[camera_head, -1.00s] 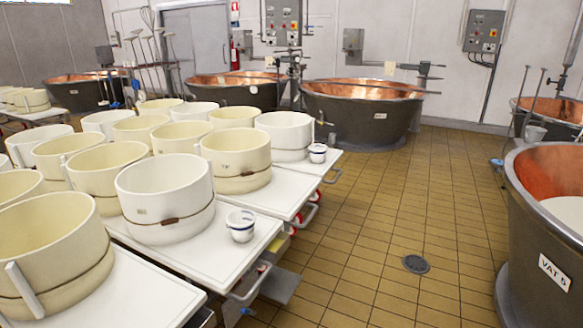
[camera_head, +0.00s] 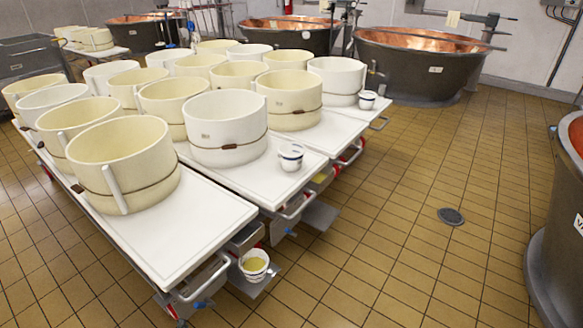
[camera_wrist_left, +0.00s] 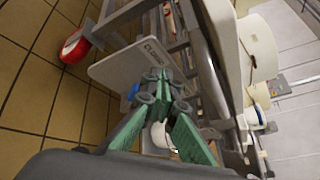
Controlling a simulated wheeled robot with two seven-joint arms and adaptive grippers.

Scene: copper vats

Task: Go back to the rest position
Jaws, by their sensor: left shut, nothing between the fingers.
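My left gripper (camera_wrist_left: 157,80) shows in the left wrist view, with green fingers that converge at their tips. It is shut and empty, beside the metal frame of a cart, with a pale grey panel (camera_wrist_left: 110,68) behind the fingers. A white round thing (camera_wrist_left: 163,135) shows partly between the fingers' bases, behind them. Neither gripper shows in the head view, and my right gripper is in neither view.
White-topped carts (camera_head: 215,205) carry several cream and white moulds (camera_head: 125,160) and small cups (camera_head: 291,156). A small bucket (camera_head: 254,265) sits low at the near cart's end. Copper vats (camera_head: 415,70) line the back; another vat (camera_head: 560,230) stands right. Tiled floor between is clear, with a drain (camera_head: 451,216).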

